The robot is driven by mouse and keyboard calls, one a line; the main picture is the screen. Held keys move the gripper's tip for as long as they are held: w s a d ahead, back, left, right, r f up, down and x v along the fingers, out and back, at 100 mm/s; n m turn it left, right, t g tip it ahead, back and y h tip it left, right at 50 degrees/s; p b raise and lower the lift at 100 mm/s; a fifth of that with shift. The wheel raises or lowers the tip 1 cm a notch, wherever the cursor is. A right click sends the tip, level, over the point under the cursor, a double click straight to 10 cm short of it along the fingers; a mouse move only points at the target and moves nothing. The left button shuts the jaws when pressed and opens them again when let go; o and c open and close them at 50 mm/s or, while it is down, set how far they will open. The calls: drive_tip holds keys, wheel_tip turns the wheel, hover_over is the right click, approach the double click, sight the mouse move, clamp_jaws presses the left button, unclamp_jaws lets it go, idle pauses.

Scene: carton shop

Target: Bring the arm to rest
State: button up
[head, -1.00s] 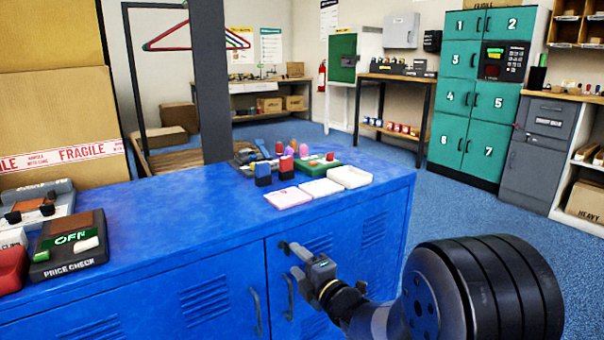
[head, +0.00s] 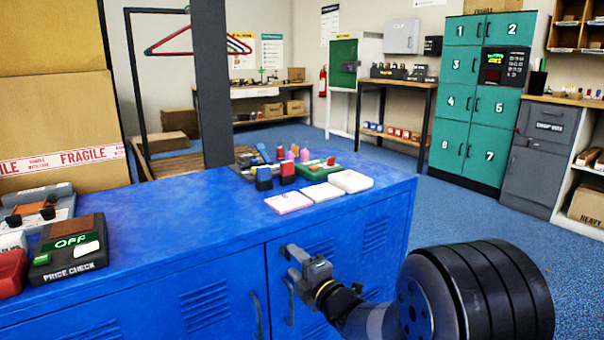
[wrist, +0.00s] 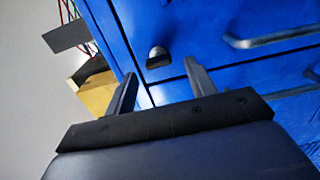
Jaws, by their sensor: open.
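My gripper (head: 289,263) is in front of the blue cabinet's (head: 150,250) door side, below its top edge, in the head view. In the wrist view my gripper (wrist: 163,85) has its two fingers spread apart with nothing between them. A dark rounded knob (wrist: 158,57) on the blue cabinet front shows beyond the fingertips. A grey bar handle (wrist: 270,40) is to its right. I cannot tell whether a finger touches the cabinet.
The cabinet top holds a price check box (head: 70,250), stamps (head: 264,178), a pink pad (head: 289,202) and white pads (head: 352,181). A carton marked FRAGILE (head: 60,120) stands at left. Teal lockers (head: 470,110) stand at the back right. Blue floor (head: 480,225) is open at right.

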drive_tip(key=p+v, duration=0.2)
drive_tip(key=v, duration=0.6)
drive_tip(key=b+x, duration=0.2)
drive_tip(key=x, duration=0.8)
drive_tip(key=shift+b, duration=0.4)
drive_tip(key=m, duration=0.2)
drive_tip(key=m+p, duration=0.1)
drive_tip(key=m, duration=0.1)
drive_tip(key=shift+r, duration=0.25)
drive_tip(key=m+p, duration=0.4)
drive_tip(key=shift+r+p, duration=0.15)
drive_tip(key=shift+p, duration=0.2)
drive_tip(key=m+p, duration=0.5)
drive_tip(key=p, duration=0.2)
drive_tip(key=m+p, duration=0.5)
drive_tip(key=p, duration=0.3)
drive_tip(key=shift+d, duration=0.2)
drive_tip(key=shift+s+d+f, duration=0.2)
drive_tip(key=shift+s+d, duration=0.1)
drive_tip(key=shift+s, duration=0.1)
